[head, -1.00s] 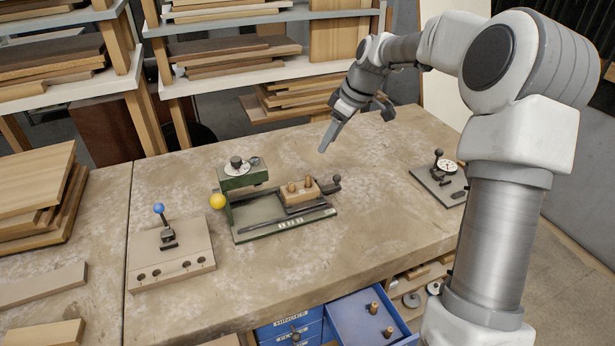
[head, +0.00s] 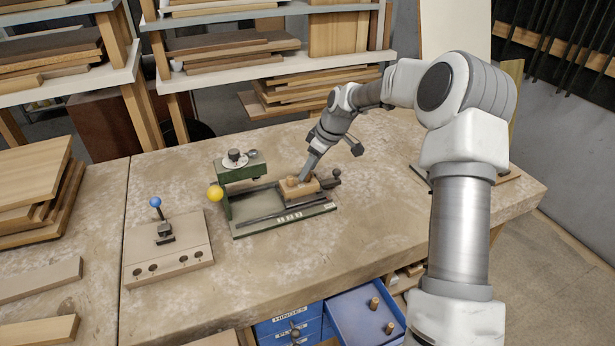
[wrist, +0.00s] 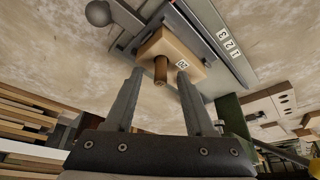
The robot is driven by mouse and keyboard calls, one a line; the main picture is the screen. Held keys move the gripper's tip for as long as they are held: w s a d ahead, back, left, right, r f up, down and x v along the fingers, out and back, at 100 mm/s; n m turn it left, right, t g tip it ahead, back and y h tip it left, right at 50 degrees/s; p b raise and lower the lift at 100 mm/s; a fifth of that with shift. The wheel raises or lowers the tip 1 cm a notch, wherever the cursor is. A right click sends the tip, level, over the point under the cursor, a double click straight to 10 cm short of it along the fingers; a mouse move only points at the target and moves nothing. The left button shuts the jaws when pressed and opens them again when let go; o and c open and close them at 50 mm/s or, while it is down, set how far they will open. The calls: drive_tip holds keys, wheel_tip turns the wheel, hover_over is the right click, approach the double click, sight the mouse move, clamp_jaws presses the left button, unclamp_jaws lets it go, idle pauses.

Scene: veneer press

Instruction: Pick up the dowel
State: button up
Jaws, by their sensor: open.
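A wooden dowel (wrist: 160,70) stands in a light wooden block (wrist: 178,50) marked with a number tag. The block (head: 312,190) sits on the green press fixture (head: 245,226), and a short dowel top (head: 292,181) shows on it in the head view. My gripper (head: 302,178) is over the block, pointing down at it. In the wrist view my gripper (wrist: 160,73) is open, with one finger on each side of the dowel and gaps between. Whether the fingertips reach below the dowel's top is hard to tell.
A yellow ball knob (head: 215,194) and a dark ball handle (head: 335,174) flank the fixture. A clamp with a blue knob (head: 155,202) stands on a holed board at left. An open blue drawer (head: 350,325) below the bench front holds two dowels.

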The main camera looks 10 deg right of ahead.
drive_tip(key=shift+x, duration=0.85)
drive_tip(key=shift+r, duration=0.1)
drive_tip(key=shift+c, duration=0.2)
clamp_jaws()
drive_tip(key=shift+r, duration=0.1)
